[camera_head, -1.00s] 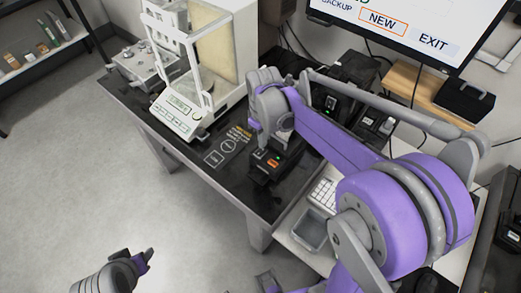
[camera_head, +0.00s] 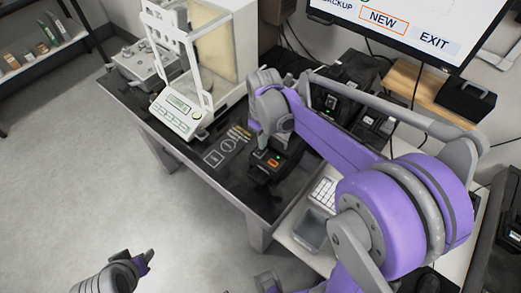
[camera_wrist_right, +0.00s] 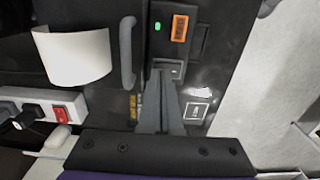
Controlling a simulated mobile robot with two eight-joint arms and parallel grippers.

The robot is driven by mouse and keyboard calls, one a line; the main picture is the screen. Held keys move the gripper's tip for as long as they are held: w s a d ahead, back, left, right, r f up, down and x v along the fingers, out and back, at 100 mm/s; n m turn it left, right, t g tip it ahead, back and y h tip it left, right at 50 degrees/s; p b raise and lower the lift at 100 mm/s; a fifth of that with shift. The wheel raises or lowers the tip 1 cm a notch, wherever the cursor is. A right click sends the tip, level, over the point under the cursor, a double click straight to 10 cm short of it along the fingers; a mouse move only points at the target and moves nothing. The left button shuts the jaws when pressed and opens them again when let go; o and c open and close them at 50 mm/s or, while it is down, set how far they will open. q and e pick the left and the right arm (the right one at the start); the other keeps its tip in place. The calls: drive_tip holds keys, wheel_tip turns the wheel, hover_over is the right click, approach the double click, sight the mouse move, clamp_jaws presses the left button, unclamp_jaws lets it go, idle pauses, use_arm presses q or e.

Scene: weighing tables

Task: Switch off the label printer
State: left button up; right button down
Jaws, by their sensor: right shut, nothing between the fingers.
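A small black unit with a lit green light and an orange label (camera_head: 272,162) sits on the dark table; it fills the top of the right wrist view (camera_wrist_right: 180,40). A grey switch-like part (camera_wrist_right: 176,68) is at its near end. A curled white label (camera_wrist_right: 72,56) hangs from black equipment beside it; I cannot tell whether both belong to one printer. My right gripper (camera_wrist_right: 164,78) is shut and empty, its tips close to the grey part; contact is unclear. It also shows in the head view (camera_head: 262,138). My left gripper (camera_head: 148,257) is low left, away from the table, its jaws unclear.
A white balance (camera_head: 205,65) with a glass chamber stands on the table (camera_head: 235,190), left of my right gripper. A power strip with a red switch (camera_wrist_right: 61,114) is at left in the wrist view.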

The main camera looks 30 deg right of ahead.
use_arm(q)
drive_tip(key=shift+s+f+b, duration=0.1)
drive_tip(key=shift+f+b, duration=0.2)
drive_tip(key=shift+f, duration=0.05)
use_arm(e)
drive_tip(key=shift+f, duration=0.45)
use_arm(q)
drive_tip(key=shift+r, duration=0.1)
use_arm(e)
drive_tip(key=shift+r, duration=0.1)
drive_tip(key=shift+r+p, duration=2.05)
drive_tip(key=shift+r, duration=1.4)
use_arm(q)
drive_tip(key=r, duration=0.1)
drive_tip(key=w+r, duration=0.1)
drive_tip(key=r, duration=0.3)
drive_tip(key=shift+w, duration=0.35)
